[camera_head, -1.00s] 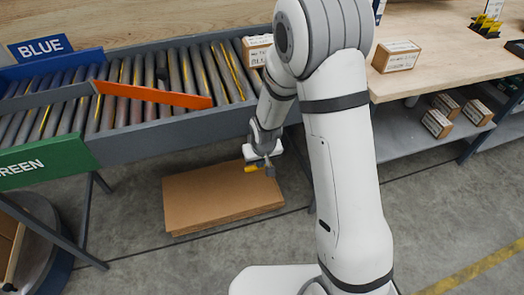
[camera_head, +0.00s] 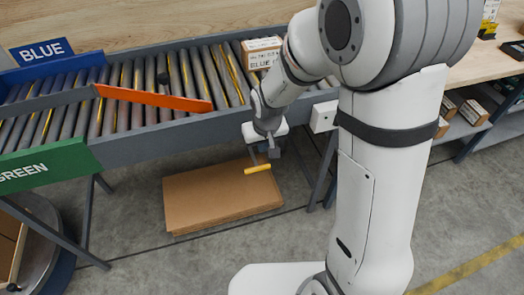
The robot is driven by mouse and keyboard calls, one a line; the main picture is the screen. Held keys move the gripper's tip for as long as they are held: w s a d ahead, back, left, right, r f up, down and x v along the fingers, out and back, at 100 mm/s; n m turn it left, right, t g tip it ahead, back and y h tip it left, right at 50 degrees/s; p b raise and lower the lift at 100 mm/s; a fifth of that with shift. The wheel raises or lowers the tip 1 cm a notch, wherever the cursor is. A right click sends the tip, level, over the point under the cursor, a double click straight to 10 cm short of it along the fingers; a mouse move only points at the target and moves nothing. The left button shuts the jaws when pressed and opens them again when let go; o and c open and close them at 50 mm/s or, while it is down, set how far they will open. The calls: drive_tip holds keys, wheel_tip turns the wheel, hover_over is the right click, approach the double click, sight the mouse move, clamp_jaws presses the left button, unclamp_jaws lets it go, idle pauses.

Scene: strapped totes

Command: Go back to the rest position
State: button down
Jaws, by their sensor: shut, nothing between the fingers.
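My gripper (camera_head: 262,167) hangs at the end of my white arm, pointing down in front of the roller conveyor's near rail. It is shut and empty, with a yellow part showing at its tip. In the picture it lies over the upper right part of a flat brown cardboard stack (camera_head: 222,198) on the floor. No contact between them can be made out.
The roller conveyor (camera_head: 205,133) runs across the back, with an orange bar (camera_head: 152,97), a blue sign (camera_head: 41,51) and a green panel (camera_head: 45,168). A labelled box (camera_head: 262,53) stands on its right end. A wooden workbench (camera_head: 478,62) is at right.

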drive_tip(key=shift+r, duration=0.45)
drive_tip(key=s+d+r+m+p, duration=0.1)
drive_tip(key=s+d+r+m, duration=0.2)
drive_tip(key=s+d+r, duration=1)
drive_tip(key=s+r, duration=0.2)
drive_tip(key=s, duration=0.2)
drive_tip(key=shift+d+h, duration=0.25)
drive_tip(key=shift+h, duration=0.15)
